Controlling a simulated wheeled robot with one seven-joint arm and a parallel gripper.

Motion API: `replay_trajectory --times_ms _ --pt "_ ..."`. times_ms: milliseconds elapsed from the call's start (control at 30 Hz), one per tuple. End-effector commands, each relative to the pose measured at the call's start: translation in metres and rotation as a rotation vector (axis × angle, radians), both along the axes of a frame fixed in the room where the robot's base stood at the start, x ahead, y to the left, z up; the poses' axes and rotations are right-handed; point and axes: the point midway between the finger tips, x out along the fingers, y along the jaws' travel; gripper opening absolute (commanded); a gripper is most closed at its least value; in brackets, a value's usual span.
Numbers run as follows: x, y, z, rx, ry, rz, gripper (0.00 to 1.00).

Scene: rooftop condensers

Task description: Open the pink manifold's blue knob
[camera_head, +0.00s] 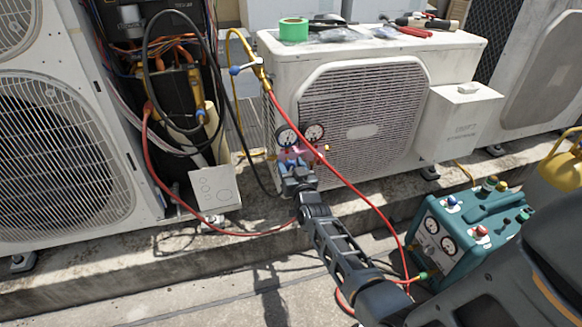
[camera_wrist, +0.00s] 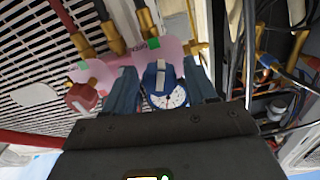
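The pink manifold (camera_head: 298,152) hangs in front of the white condenser, with two round gauges on top and a red knob (camera_head: 326,149) at its right. It also shows in the wrist view (camera_wrist: 178,48), with hoses and brass fittings, and the red knob (camera_wrist: 82,97) at left. The blue knob (camera_wrist: 153,76) lies between my fingertips, with a blue-rimmed gauge just beyond. In the wrist view my gripper (camera_wrist: 161,82) is open, one finger on each side of the knob; a gap shows at the right finger. In the head view my gripper (camera_head: 297,177) hides the knob.
A red hose (camera_head: 352,185) runs from the manifold area down to a teal machine (camera_head: 455,240) at right. The condenser (camera_head: 370,60) stands close behind. An opened unit (camera_head: 185,100) with cables and hoses is at left. The ledge (camera_head: 130,255) has bare space.

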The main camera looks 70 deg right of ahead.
Motion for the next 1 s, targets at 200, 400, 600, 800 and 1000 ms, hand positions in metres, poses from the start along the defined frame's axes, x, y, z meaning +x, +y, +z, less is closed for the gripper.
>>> replay_trajectory --times_ms 200,400,600,800,1000 --pt "-0.0001 0.0002 0.0000 0.000 0.000 0.000 0.35" --pt "-0.0002 0.0002 0.0000 0.000 0.000 0.000 0.15" --pt "0.0000 0.0004 0.0009 -0.007 0.008 0.000 0.04" --pt "0.0002 0.0008 0.0024 -0.109 0.131 0.001 0.05" --pt "-0.0004 0.0006 -0.0005 -0.152 0.179 0.000 0.04"
